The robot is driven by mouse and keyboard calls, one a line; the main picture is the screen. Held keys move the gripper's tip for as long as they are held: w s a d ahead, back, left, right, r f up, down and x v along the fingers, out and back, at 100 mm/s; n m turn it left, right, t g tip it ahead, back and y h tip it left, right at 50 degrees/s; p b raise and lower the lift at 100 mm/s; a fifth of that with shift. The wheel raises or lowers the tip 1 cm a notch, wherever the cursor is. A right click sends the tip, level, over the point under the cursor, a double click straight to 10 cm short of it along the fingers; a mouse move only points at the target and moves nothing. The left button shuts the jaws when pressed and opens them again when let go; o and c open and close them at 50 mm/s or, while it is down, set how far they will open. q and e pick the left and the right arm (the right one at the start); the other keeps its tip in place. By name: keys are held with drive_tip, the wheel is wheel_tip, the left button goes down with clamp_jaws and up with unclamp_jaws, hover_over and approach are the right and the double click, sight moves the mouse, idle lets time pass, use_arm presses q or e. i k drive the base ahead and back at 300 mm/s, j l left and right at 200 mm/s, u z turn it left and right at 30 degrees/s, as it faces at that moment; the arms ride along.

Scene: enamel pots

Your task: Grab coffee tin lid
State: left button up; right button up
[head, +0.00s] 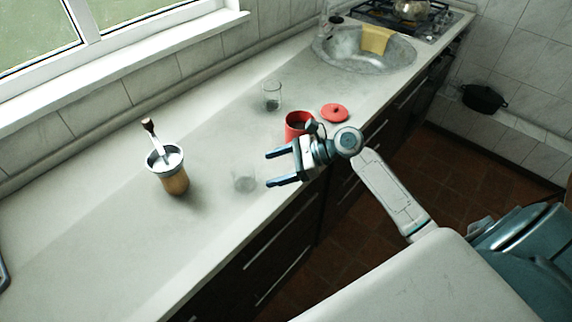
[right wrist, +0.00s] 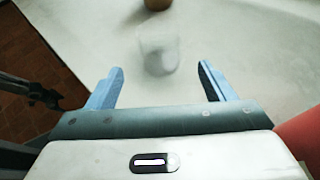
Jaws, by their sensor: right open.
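The red lid (head: 335,113), round with a small knob, lies flat on the counter. The open red tin (head: 295,121), dark inside, stands beside it to the left, partly behind my right gripper. My right gripper (head: 268,169) is open and empty, its blue fingers pointing left over the counter's front part, left of and nearer than the tin and lid. In the right wrist view, the gripper (right wrist: 160,68) has nothing between its fingers, and a red surface, likely the tin (right wrist: 303,135), shows at the right edge. I cannot make out the lid there. My left gripper is not seen.
A clear glass (head: 243,180) stands just beyond the fingertips; it also shows in the right wrist view (right wrist: 158,54). Another glass (head: 272,95) stands behind the tin. A wooden grinder (head: 174,181) is at left. The sink (head: 345,68) lies beyond the lid.

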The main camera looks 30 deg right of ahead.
sight(332, 112)
drive_tip(key=z, duration=1.25)
